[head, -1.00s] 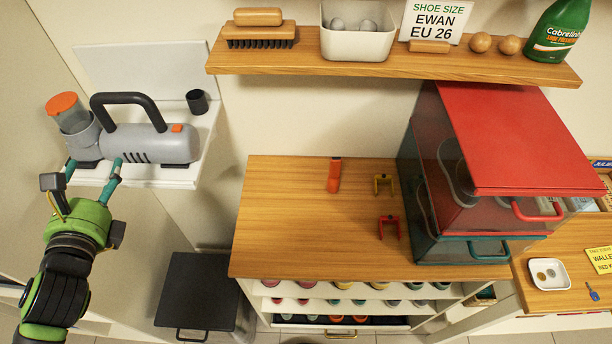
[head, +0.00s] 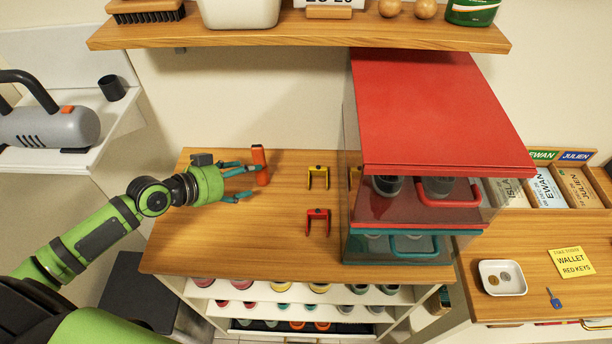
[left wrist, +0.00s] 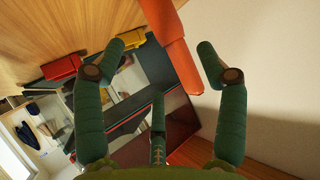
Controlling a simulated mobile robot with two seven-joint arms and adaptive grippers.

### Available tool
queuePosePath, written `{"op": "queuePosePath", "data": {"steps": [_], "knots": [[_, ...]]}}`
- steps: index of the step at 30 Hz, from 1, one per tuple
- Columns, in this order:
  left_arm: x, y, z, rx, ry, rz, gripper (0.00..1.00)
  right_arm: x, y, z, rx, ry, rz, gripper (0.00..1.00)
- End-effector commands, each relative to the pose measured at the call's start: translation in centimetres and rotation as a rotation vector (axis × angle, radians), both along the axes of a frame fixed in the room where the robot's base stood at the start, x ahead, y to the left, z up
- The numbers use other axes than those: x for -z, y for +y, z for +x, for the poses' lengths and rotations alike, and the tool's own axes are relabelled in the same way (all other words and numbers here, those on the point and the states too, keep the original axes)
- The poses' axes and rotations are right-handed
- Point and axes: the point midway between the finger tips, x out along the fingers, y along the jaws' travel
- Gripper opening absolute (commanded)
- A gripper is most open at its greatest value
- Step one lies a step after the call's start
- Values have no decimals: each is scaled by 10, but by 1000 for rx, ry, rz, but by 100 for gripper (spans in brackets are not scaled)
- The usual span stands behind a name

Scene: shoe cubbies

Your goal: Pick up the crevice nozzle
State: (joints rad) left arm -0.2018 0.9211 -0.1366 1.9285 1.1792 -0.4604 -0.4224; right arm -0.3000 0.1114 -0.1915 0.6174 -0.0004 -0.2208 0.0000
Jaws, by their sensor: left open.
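The crevice nozzle, which I take to be the orange upright piece (head: 261,166), stands on the wooden cabinet top (head: 210,240) near the wall. My left gripper (head: 246,183) is open, its teal fingers pointing right at the nozzle, with the nozzle at the fingertips. In the left wrist view the orange nozzle (left wrist: 178,52) shows between the spread fingertips of the left gripper (left wrist: 160,60), nearer the right one. I cannot tell whether a finger touches it. My right gripper is not in view.
A yellow bracket (head: 318,178) and a red bracket (head: 318,221) stand right of the nozzle. A wooden shelf (head: 300,36) overhangs the back. A grey hand vacuum (head: 50,127) sits at left. The cabinet top's front left is clear.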

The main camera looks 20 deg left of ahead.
Motion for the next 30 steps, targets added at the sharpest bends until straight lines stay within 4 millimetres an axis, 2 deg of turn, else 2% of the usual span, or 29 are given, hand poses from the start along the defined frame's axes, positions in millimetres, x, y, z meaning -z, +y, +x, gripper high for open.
{"op": "queuePosePath", "data": {"steps": [6,11,20,29,30], "knots": [[2,0,14,-26,8,-41,72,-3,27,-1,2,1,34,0],[9,-6,24,-24,8,-39,72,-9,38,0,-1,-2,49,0],[32,-22,53,-22,8,-37,72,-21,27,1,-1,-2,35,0],[36,-25,56,-19,8,-33,72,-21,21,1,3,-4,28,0],[36,-25,56,-19,8,-33,64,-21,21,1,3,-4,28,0]]}}
